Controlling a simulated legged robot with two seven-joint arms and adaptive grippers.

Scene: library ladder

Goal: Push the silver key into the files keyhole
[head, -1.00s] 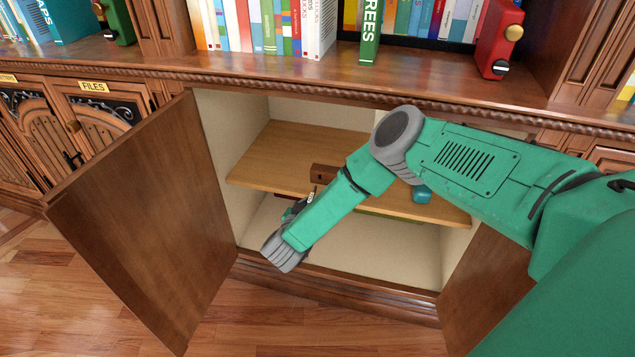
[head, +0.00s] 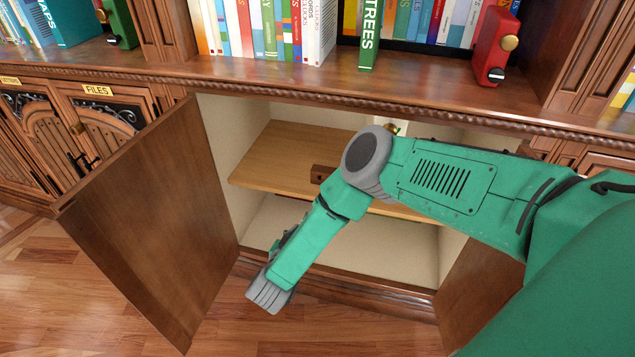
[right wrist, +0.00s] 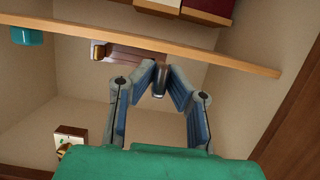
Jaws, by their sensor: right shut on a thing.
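The FILES label (head: 97,90) sits above a carved cabinet door (head: 110,125) at the left of the head view. A dark metal fitting (head: 85,160) shows low on that door; I cannot make out the keyhole. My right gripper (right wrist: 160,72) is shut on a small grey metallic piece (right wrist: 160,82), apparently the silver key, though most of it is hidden. My left gripper is not in view.
The open door (head: 150,230) stands between my right arm and the FILES cabinet. Inside the open cabinet is a shelf (head: 265,160) with a brown wooden block (head: 322,173).

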